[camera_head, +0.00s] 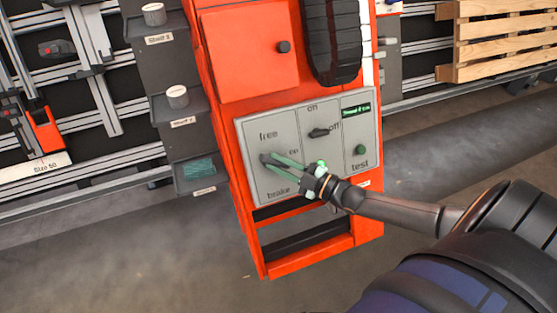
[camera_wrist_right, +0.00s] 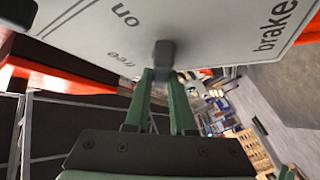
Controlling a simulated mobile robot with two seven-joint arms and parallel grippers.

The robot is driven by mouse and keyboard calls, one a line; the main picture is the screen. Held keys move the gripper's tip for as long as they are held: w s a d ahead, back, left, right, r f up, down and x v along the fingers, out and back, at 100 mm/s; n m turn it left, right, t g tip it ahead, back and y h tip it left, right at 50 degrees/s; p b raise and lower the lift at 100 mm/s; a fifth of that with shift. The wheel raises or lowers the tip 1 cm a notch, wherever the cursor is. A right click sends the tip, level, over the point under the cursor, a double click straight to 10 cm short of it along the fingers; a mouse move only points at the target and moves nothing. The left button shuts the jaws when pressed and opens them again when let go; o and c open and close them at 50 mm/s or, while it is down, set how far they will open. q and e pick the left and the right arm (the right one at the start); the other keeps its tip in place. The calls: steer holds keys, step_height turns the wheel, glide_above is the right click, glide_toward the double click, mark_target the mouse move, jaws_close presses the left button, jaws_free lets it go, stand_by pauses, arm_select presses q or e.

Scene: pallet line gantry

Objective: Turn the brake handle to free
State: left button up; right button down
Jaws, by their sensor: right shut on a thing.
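The brake handle (camera_head: 265,158) is a small dark lever on the grey control panel (camera_head: 255,180) of an orange cabinet. The label "free" is above it, "on" to its right and "brake" below. My right gripper (camera_head: 270,160) has green fingers and reaches in from the lower right, shut on the handle. In the right wrist view the dark handle (camera_wrist_right: 163,53) sits between the fingertips (camera_wrist_right: 163,72). The fingers hide part of the handle, so I cannot tell exactly which label it points to. My left gripper is not in view.
The panel also holds a dark on/off switch (camera_head: 319,133), a green test button (camera_head: 360,150) and a small display (camera_head: 355,112). Grey shelves (camera_head: 180,130) stand left of the cabinet. A wooden pallet (camera_head: 500,40) is at the upper right. The floor to the right is clear.

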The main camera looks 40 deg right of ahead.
steer(key=m+t+h, duration=0.1)
steer(key=m, duration=0.2)
steer(key=m+t+h, duration=0.2)
steer(key=m, duration=0.1)
steer(key=shift+f+h, duration=0.1)
steer(key=shift+h, duration=0.2)
steer(key=m+t+h, duration=0.1)
steer(key=m+h, duration=0.2)
steer(key=m, duration=0.2)
steer(key=shift+a+m+h, duration=0.1)
steer(key=shift+m+h, duration=0.2)
steer(key=shift+h, duration=0.1)
steer(key=shift+m+h, duration=2.2)
steer(key=shift+m, duration=0.7)
steer(key=c, duration=0.8)
jaws_free()
steer(key=shift+o, duration=0.2)
